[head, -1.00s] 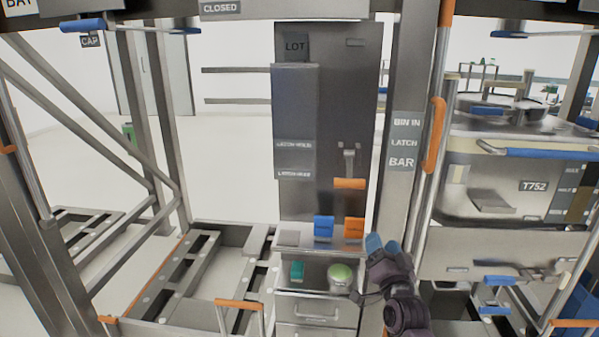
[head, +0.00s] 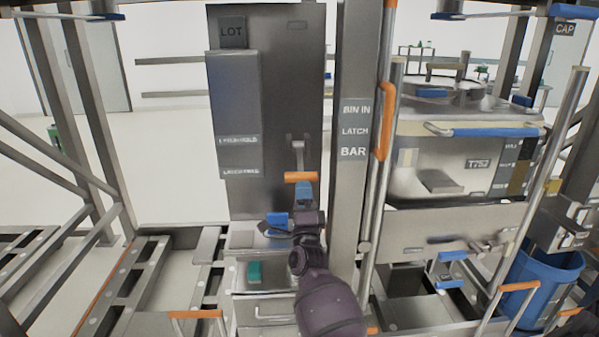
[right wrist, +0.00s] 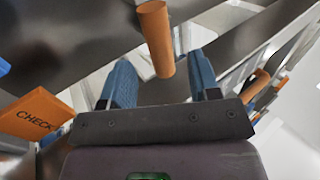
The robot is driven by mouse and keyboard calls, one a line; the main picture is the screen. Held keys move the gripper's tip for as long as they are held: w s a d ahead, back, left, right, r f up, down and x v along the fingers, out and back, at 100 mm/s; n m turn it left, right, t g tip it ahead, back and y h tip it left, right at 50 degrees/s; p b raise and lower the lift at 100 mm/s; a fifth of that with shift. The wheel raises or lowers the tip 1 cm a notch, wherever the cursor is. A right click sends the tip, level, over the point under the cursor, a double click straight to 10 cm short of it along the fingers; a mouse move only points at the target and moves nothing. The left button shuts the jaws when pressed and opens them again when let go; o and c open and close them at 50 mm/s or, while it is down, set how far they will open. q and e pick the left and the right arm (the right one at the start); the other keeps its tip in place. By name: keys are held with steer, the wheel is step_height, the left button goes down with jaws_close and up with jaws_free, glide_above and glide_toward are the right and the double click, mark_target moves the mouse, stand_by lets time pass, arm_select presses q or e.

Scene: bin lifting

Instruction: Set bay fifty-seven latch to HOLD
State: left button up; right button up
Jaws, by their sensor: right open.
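The latch lever (head: 299,150) hangs on the dark upright panel (head: 270,100), its orange grip (head: 300,177) at the lower end. Two label strips on the panel, hard to read, seem to say LATCH-HOLD (head: 238,140) and LATCH-FREE (head: 240,172). My right gripper (head: 304,188) is just below the orange grip, partly hiding the panel foot. In the right wrist view the orange grip (right wrist: 155,38) reaches between the two blue fingers, with visible gaps to both. The right gripper is open and empty. My left gripper is out of view.
A post (head: 355,130) marked BIN IN LATCH BAR, with an orange handrail (head: 384,120), stands close right of the lever. Below are a blue block (head: 277,219) and a teal block (head: 254,271). An orange CHECK block (right wrist: 35,115) is left of the fingers.

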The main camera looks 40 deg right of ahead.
mark_target(301, 177)
steer(key=x, duration=0.7)
jaws_close()
stand_by(0.3)
